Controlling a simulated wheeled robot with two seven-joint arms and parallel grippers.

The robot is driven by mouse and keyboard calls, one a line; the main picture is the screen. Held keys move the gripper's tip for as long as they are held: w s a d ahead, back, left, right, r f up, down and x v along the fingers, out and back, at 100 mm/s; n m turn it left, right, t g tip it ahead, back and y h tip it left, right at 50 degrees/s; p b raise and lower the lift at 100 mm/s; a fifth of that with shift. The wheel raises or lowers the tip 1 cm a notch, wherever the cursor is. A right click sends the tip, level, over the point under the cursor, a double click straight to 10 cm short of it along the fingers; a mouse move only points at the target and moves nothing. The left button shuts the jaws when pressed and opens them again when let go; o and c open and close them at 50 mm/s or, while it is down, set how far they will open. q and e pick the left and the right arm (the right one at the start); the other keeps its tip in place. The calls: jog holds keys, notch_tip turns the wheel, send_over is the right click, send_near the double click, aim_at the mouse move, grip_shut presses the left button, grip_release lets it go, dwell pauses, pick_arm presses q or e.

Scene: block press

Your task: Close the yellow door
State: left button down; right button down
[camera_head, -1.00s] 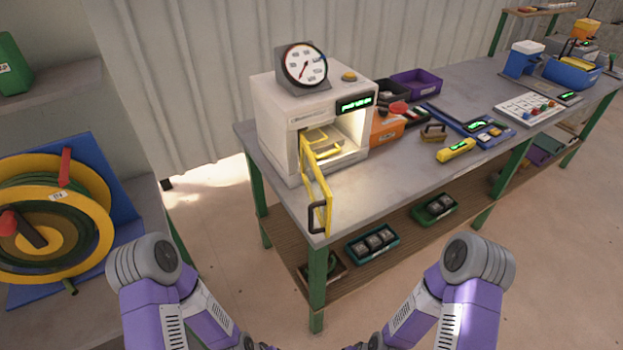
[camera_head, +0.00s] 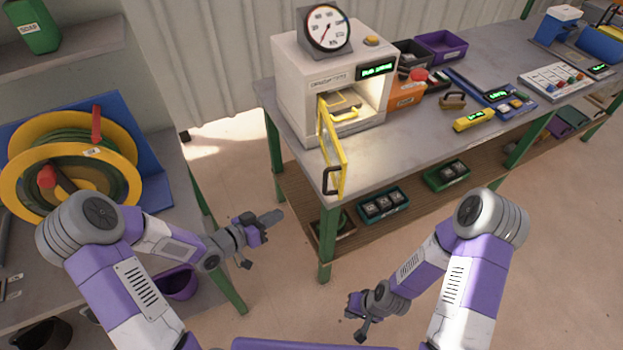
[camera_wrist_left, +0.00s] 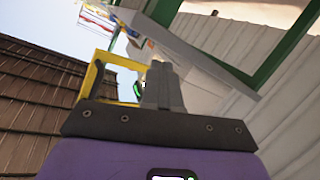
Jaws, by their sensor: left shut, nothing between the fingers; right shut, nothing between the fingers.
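The yellow door (camera_head: 333,150) of the white press box (camera_head: 300,98) stands open and juts out over the table's front edge. Its dark handle (camera_head: 328,181) is at the outer end. In the left wrist view a yellow frame (camera_wrist_left: 92,78), likely the door, shows to the left of the fingers. My left gripper (camera_head: 271,217) is shut and empty, below and left of the door, apart from it. Its shut fingers (camera_wrist_left: 163,85) also show in the left wrist view. My right gripper (camera_head: 361,328) is low in front of the table, shut and empty; its fingertips are small and hard to make out.
A gauge (camera_head: 326,28) sits on the press. An orange bin (camera_head: 405,95) and a purple bin (camera_head: 442,46) stand to its right. The grey table (camera_head: 420,130) has a lower shelf with teal trays (camera_head: 385,203). A hose reel (camera_head: 65,165) is at left. Open floor lies in front.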

pick_arm(q)
jog(key=s+a+r+m+g+h+p, duration=0.1)
jog(key=s+r+m+h, duration=0.1)
jog(key=r+m+h, duration=0.3)
jog(key=s+a+r+m+g+p, duration=0.1)
jog(key=s+r+m+g, duration=0.15)
jog(key=r, duration=0.45)
jog(key=w+r+b+x, duration=0.1)
jog(key=x, duration=1.3)
jog(key=shift+a+f+t+b, duration=0.2)
jog(key=shift+t+b, duration=0.2)
jog(key=shift+t, duration=0.05)
jog(key=shift+d, duration=0.15)
